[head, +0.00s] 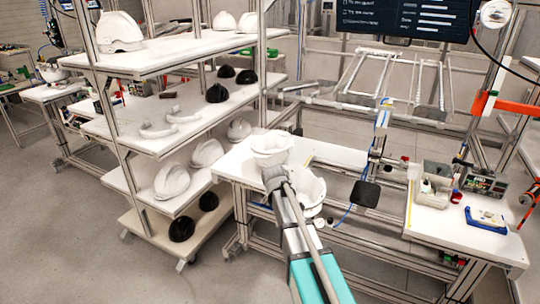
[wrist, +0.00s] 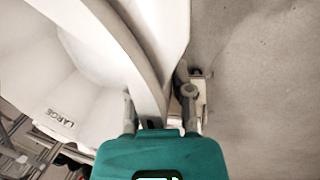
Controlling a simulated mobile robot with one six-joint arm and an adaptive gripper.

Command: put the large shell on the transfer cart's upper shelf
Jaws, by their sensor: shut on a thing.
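My gripper (head: 274,180) is shut on the rim of a white shell (head: 310,192). In the wrist view the rim passes between the two fingers (wrist: 158,108), and the word LARGE shows on the white surface (wrist: 72,85) at the left. In the head view the held shell is beside the gripper, near the front edge of a white worktable (head: 235,168). Whether it touches the table is unclear. Another white shell (head: 270,143) stands on the table just beyond the gripper. I cannot tell for certain which piece of furniture is the transfer cart.
A wheeled rack (head: 165,62) with several shelves stands at the left, holding white and black shells. A smaller white-topped stand (head: 62,92) is behind it. A bench (head: 465,238) with bins and tools is at the right. Grey floor (head: 60,230) is clear at front left.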

